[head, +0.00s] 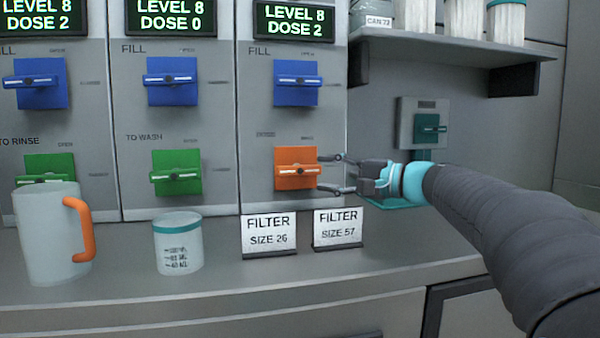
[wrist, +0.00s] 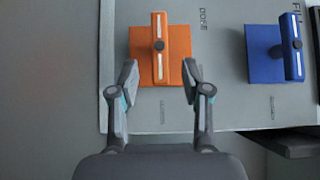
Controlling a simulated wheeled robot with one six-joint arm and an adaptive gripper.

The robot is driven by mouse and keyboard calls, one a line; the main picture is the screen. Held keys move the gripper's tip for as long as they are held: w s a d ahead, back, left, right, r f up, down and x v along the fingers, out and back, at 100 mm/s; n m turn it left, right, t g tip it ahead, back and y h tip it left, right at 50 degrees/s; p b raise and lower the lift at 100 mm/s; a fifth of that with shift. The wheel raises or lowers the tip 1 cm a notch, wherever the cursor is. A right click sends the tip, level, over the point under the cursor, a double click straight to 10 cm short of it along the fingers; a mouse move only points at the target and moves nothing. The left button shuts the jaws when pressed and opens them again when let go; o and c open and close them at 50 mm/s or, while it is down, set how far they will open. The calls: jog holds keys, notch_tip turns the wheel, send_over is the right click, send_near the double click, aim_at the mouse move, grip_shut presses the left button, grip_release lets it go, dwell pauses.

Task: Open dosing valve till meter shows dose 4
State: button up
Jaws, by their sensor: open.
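The orange dosing valve (head: 296,154) is on the right-hand panel, its handle lying level in the head view. In the wrist view the orange valve (wrist: 141,48) is at top centre, with its handle upright in the picture. The meter (head: 295,21) above reads LEVEL 8, DOSE 2. My gripper (head: 325,174) is just right of the orange valve, open and empty. In the wrist view my gripper (wrist: 160,80) has one finger on each side of the handle's lower end, with gaps on both sides. I cannot tell how deep the fingertips reach.
A blue FILL valve (head: 297,67) is above the orange one. FILTER signs (head: 268,235) stand below. A jug (head: 45,230) and a cup (head: 178,245) stand on the counter at left. A shelf (head: 450,48) overhangs at right, above a teal valve (head: 430,127).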

aim_at(303, 171)
jog(key=x, duration=0.7)
jog(key=shift+w+a, duration=0.15)
jog(key=shift+a, duration=0.05)
grip_shut()
